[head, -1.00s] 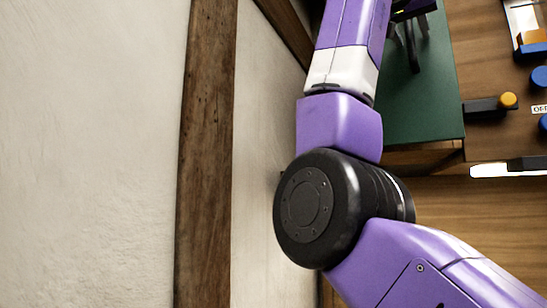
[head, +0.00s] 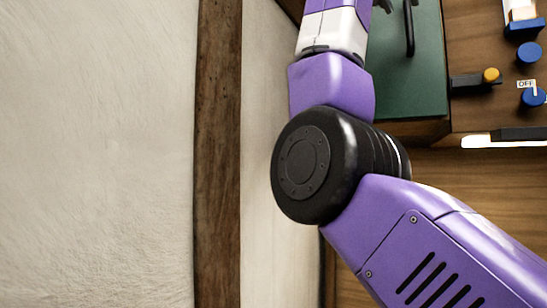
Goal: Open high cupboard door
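A dark green panel (head: 418,85), which looks like the cupboard door, is at the upper right of the head view, set in a wooden frame. A black bar handle (head: 409,30) stands on it near the top edge of the picture. The panel looks closed against its frame, though its upper part is cut off. My purple and white arm runs up the middle, in front of the panel's left side.
Right of the panel, a wooden board carries a yellow-tipped black lever (head: 490,76), blue knobs (head: 529,53) and an OFF label (head: 526,85). A white wall (head: 95,150) with a dark timber beam (head: 218,160) fills the left, close beside my arm's black joint.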

